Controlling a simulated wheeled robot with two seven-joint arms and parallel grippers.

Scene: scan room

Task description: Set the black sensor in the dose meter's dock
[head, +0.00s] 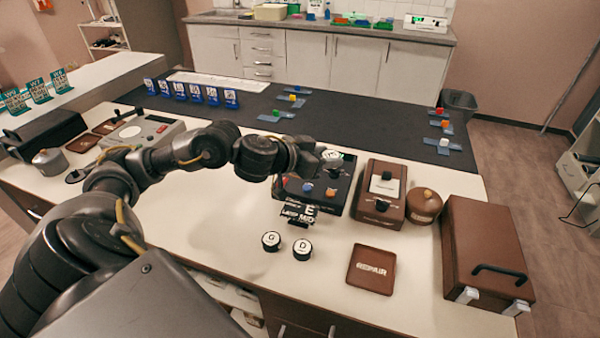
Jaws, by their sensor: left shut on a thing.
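No dock can be made out clearly. My right gripper is not in view.
Black pucks marked G (271,241) and D (303,252) lie in front of the box. A brown pad (371,270), a round brown pot (424,206) and a brown case (485,245) stand at the right. Blue signs (195,93) line the dark mat (350,118) behind.

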